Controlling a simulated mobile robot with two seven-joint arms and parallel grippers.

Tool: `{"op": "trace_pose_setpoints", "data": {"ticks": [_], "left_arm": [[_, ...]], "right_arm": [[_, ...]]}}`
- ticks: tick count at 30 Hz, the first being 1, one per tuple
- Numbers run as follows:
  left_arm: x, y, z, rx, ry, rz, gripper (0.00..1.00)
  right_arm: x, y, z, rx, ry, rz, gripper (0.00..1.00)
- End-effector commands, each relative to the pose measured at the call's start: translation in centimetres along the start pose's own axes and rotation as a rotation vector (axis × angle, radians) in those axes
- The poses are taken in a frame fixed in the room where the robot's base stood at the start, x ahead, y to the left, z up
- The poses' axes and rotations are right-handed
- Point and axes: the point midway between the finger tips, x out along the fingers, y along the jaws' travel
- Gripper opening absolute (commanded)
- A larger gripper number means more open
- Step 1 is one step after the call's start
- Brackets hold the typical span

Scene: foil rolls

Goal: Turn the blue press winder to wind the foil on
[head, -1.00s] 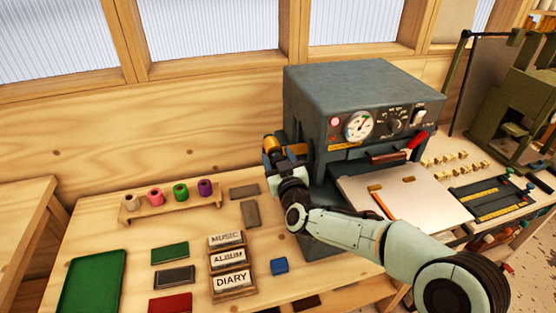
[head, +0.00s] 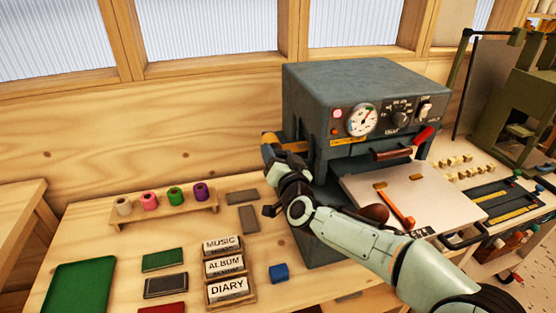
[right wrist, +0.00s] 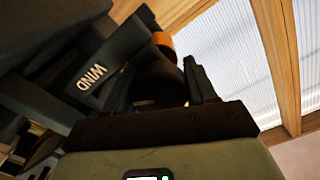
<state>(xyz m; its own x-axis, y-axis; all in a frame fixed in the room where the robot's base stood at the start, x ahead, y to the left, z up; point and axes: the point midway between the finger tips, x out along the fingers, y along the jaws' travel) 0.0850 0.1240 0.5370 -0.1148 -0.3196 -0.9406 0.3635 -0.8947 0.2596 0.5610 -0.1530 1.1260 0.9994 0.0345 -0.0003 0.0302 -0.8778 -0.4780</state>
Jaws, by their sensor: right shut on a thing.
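The grey press (head: 350,85) stands on the bench with a dial and switches on its front. A gold-orange foil roll (head: 270,138) shows at its left side, just above my right gripper (head: 272,158). My right gripper is shut on a dark part at that side. In the right wrist view this part, the winder (right wrist: 160,75), sits in shadow between the fingers, and its blue colour cannot be made out there. A label reading WIND (right wrist: 92,65) is beside it. The orange of the roll (right wrist: 164,42) shows behind. My left gripper is not in view.
Foil spools stand on a wooden rack (head: 165,215). Label blocks MUSIC, ALBUM and DIARY (head: 228,287), a blue block (head: 278,273), coloured covers and a green tray (head: 80,287) lie left of my arm. The press's pale plate (head: 365,188) is right of it.

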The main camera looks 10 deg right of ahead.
Motion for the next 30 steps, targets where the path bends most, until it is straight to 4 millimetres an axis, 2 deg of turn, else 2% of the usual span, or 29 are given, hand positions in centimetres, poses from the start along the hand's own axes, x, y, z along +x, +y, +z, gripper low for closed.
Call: {"op": "trace_pose_setpoints", "data": {"ticks": [19, 20, 21, 22, 30], "left_arm": [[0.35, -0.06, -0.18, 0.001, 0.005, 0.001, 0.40], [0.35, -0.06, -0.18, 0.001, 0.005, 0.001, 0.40], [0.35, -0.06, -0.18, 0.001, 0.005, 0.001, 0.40], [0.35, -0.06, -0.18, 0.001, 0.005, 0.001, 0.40], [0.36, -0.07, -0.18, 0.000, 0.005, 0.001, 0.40]], "right_arm": [[-0.01, 0.02, -0.17, 0.061, 0.003, 0.000, 0.26], [-0.01, 0.02, -0.17, 0.061, 0.003, 0.000, 0.59], [-0.01, 0.02, -0.18, 0.061, 0.003, 0.000, 0.72], [-0.01, 0.02, -0.17, 0.061, 0.003, 0.000, 0.77], [0.00, 0.02, -0.07, 0.060, 0.001, 0.000, 0.77]]}}
